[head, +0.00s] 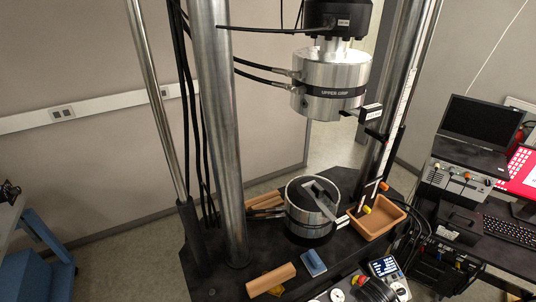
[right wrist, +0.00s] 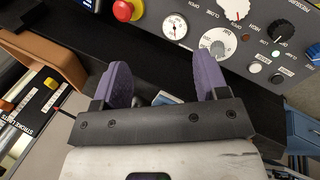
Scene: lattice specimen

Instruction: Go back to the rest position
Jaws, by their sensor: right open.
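My right gripper (right wrist: 163,72) shows in the right wrist view, with two purple finger pads held apart. Nothing is visible between the pads except the dark surface and part of a pale blue item (right wrist: 166,98) beyond. A control panel with dials and a red button lies just past the fingertips. I cannot make the right gripper out in the head view. My left gripper is in neither view.
Steel columns (head: 219,130) flank the grips. An orange tray (head: 377,222) stands right of the lower grip. A tan block (head: 271,279) and a blue item (head: 313,263) lie in front. The control panel (right wrist: 215,25) is close to my right fingers. Screens and a keyboard stand at right.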

